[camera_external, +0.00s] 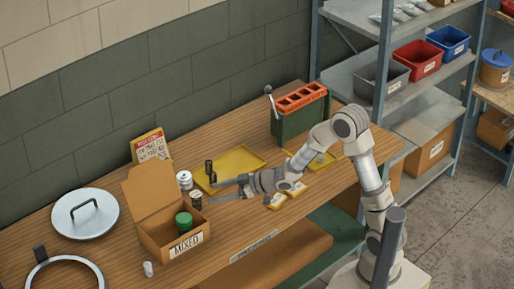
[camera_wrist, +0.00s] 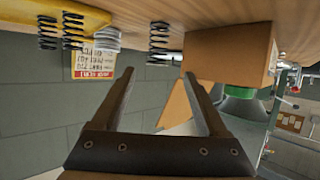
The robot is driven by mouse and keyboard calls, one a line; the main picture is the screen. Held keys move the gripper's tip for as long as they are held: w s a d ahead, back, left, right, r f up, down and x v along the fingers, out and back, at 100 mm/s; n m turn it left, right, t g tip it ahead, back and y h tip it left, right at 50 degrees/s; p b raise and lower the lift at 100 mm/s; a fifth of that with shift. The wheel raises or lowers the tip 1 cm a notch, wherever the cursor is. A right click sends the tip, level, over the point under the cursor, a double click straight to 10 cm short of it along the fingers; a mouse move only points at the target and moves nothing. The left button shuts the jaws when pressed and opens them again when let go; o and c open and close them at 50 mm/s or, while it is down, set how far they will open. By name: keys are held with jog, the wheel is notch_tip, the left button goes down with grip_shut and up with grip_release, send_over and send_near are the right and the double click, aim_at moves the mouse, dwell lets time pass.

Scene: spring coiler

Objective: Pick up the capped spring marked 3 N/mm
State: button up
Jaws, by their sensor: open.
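My gripper (camera_external: 211,193) is open and empty, held low over the bench and pointing left. A dark coil spring (camera_external: 196,200) stands just beyond its fingertips, by the cardboard box. A pale cylinder (camera_external: 184,180) stands behind it, and a black upright piece (camera_external: 209,173) stands at the yellow tray's edge. The wrist view is upside down. There, a black spring (camera_wrist: 158,40) shows between and above the fingertips (camera_wrist: 158,73), apart from them. Two more black springs (camera_wrist: 47,32) (camera_wrist: 73,30) and a silvery one (camera_wrist: 105,38) are to the left. I cannot read any 3 N/mm mark.
An open cardboard box (camera_external: 185,242) marked MIXED holds a green-topped item (camera_external: 184,222). A yellow tray (camera_external: 240,158) lies behind my gripper. A sign (camera_external: 150,145), a round lid (camera_external: 86,214) and a green stand with an orange top (camera_external: 300,115) are also on the bench.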

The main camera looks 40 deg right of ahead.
aim_at(196, 202)
jog(key=b+x, duration=0.1)
jog(key=x, duration=1)
jog(key=shift+w+f+b, duration=0.25)
jog(key=shift+w+b, duration=0.05)
jog(key=shift+w, duration=0.1)
jog(key=shift+c, duration=0.2)
grip_shut()
